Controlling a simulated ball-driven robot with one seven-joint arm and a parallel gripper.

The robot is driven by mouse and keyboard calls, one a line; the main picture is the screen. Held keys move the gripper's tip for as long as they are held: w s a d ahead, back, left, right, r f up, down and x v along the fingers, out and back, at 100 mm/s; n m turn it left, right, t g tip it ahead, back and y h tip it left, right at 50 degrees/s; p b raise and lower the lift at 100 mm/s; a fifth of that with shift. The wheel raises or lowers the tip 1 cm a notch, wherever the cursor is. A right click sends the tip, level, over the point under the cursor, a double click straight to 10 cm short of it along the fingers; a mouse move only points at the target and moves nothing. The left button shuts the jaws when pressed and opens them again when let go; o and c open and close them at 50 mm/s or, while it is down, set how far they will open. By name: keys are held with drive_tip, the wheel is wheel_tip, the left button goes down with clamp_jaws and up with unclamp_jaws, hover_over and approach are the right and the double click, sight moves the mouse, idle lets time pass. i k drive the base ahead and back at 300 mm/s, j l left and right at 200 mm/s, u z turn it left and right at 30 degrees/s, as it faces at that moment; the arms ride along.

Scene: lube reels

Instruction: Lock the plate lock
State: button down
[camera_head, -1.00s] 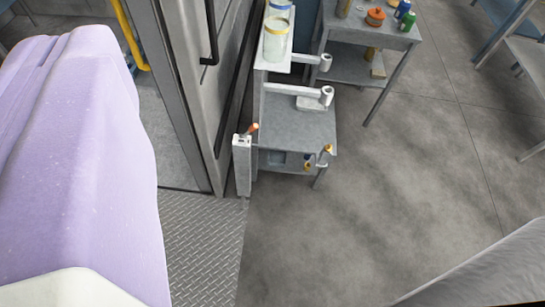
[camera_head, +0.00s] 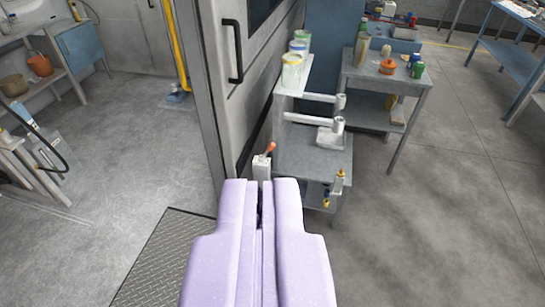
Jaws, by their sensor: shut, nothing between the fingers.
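A small pale upright block (camera_head: 262,168) with an orange-tipped lever (camera_head: 269,149) stands beside the door edge; it may be the plate lock, but I cannot tell for sure. The lever tilts up to the right. My purple gripper (camera_head: 259,190) is in the lower middle of the view, its two fingers side by side with a thin dark slit between them. It is shut and holds nothing. Its fingertips appear just below the block in the picture and hide its lower part. I see no contact with the lever.
A grey door (camera_head: 245,85) with a black handle is behind left. A grey shelf stand (camera_head: 310,155) with white pegs and jars is to the right, a grey table (camera_head: 400,78) with bottles behind it. A tread plate (camera_head: 165,260) lies lower left. Floor at right is clear.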

sight(271, 145)
drive_tip(key=i+z, duration=0.25)
drive_tip(key=i, duration=0.3)
drive_tip(key=i+z, duration=0.2)
drive_tip(key=i, duration=0.35)
drive_tip(key=i+j+z, duration=0.25)
drive_tip(key=i, duration=0.3)
drive_tip(key=i+j+z, duration=0.25)
drive_tip(key=i, duration=0.25)
